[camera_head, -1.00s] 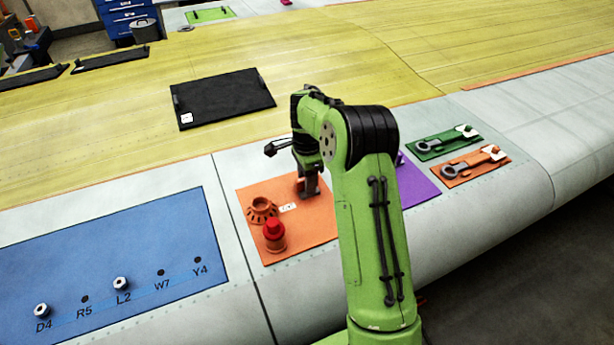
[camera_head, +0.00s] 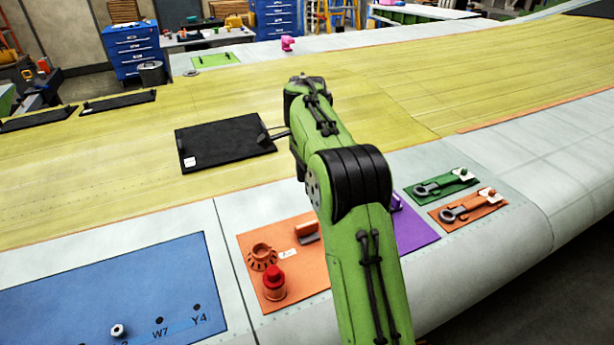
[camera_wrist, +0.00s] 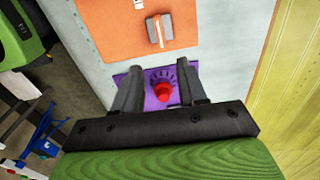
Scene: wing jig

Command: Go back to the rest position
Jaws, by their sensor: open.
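My arm rises in the middle of the head view and hides my gripper there. In the wrist view my gripper (camera_wrist: 160,88) is open, with two dark fingers apart and nothing held. Below and beyond the fingers is a purple mat (camera_wrist: 121,78) with a red-topped purple ring-shaped part (camera_wrist: 163,92) on it. The block also shows in the wrist view (camera_wrist: 157,31), clear of the fingers.
Green (camera_head: 416,194) and orange (camera_head: 445,222) wrench mats lie to the right of my arm. A black tray (camera_head: 225,145) lies on the yellow wing skin behind. A blue panel (camera_head: 120,270) with labelled holes is at left. Blue cabinets stand in the background.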

